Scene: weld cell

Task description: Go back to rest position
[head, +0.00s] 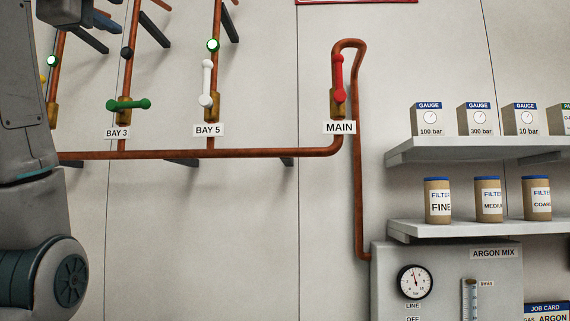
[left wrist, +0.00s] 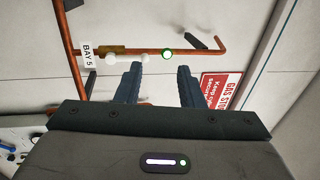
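My left gripper (left wrist: 158,70) shows in the left wrist view with its two dark fingers apart and nothing between them. It points at the wall near the BAY 5 pipe (left wrist: 200,52), without visible contact. In the head view my left arm fills the left edge, and its gripper is out of the picture. My right arm and gripper show in neither view. The white BAY 5 handle (head: 207,83) stands upright, along its pipe. The red MAIN handle (head: 339,78) is also upright. The green BAY 3 handle (head: 128,105) lies crosswise.
A copper manifold pipe (head: 230,153) runs along the wall. Two shelves at the right hold gauge boxes (head: 433,120) and filter cans (head: 438,202). Below stands the grey ARGON MIX cabinet (head: 440,257) with a dial.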

